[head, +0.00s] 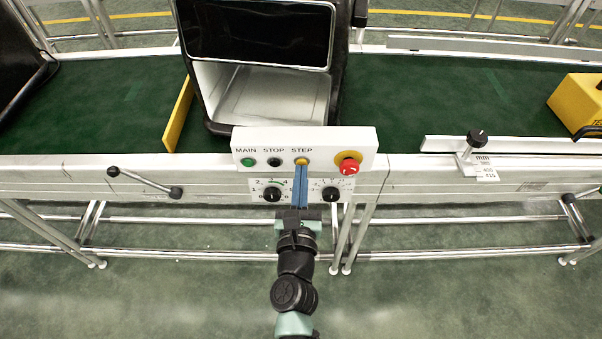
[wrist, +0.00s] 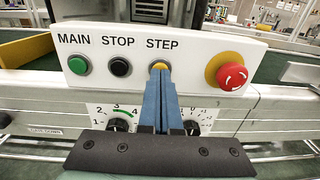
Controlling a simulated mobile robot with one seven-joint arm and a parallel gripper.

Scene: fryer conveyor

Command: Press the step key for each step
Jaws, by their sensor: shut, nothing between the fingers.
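The control panel (head: 320,143) is a white box on the conveyor's front rail, with labels MAIN, STOP and STEP. The yellow step key (head: 302,161) sits under STEP; in the wrist view only its upper part (wrist: 160,66) shows above my fingers. My gripper (head: 301,168) has its blue fingers shut together and empty, with the tips right at the step key. The tips cover the key's lower part, and I cannot tell whether they touch it or whether it is pushed in.
Left of the step key are the black stop button (wrist: 120,67) and green main button (wrist: 79,65). Right is a red emergency stop (wrist: 232,77) on a yellow collar. Two black dials (head: 272,194) sit below. A dark-framed machine (head: 205,95) stands over the green belt (head: 420,100).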

